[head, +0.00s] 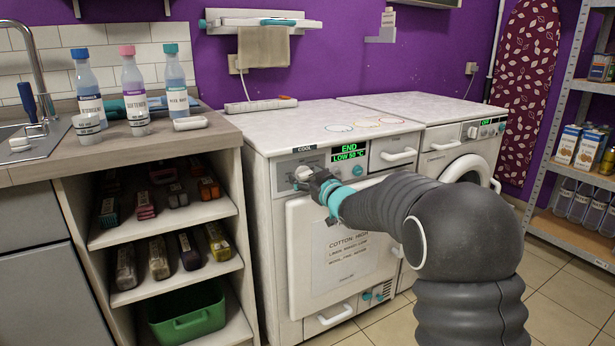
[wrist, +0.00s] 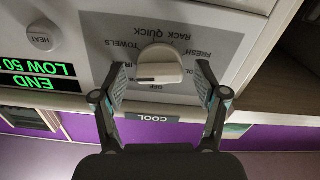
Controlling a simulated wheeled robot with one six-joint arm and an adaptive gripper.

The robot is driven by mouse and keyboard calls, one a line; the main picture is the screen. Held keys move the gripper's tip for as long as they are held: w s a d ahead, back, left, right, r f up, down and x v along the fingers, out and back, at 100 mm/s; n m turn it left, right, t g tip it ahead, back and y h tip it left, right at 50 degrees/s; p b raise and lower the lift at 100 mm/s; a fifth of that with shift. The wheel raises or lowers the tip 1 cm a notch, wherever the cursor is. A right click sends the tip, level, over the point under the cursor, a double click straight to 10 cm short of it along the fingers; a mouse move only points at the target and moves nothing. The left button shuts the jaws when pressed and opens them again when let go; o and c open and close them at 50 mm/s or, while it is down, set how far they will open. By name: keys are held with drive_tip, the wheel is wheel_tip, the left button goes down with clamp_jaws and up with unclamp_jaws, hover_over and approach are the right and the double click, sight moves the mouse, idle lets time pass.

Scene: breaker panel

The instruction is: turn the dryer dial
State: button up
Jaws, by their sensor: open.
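The dryer dial (wrist: 160,65) is a round off-white knob with a raised grip bar, on a grey printed plate on the dryer front. It also shows in the head view (head: 303,172), partly behind my gripper. A dark mark shows on the bar's left end in the wrist view. My gripper (wrist: 161,77) is open, with one finger on each side of the dial and a visible gap to it on both sides. In the head view my gripper (head: 319,183) is at the dryer's upper left front. The dryer (head: 350,120) display (head: 348,152) reads END and LOW 50 °C.
A HEAT button (wrist: 40,37) sits beside the display. A COOL label (wrist: 152,118) is on the top edge. A counter (head: 165,140) with several bottles stands left of the dryer, above open shelves. A second white machine (head: 460,135) stands to the right.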

drive_tip(key=c, duration=1.1)
drive_tip(key=shift+f+n+b, duration=0.1)
drive_tip(key=shift+n+b, duration=0.2)
drive_tip(key=shift+b, duration=0.2)
drive_tip(key=n+b, duration=0.2)
drive_tip(key=b, duration=0.1)
drive_tip(key=shift+f+n, duration=0.15)
drive_tip(key=shift+n, duration=0.25)
drive_tip(key=n+b, duration=0.4)
drive_tip(key=shift+n, duration=0.3)
drive_tip(key=n+b, duration=0.3)
drive_tip(key=n, duration=0.1)
drive_tip(key=shift+a, duration=0.1)
drive_tip(key=shift+r+n, duration=0.2)
drive_tip(key=shift+n, duration=1.9)
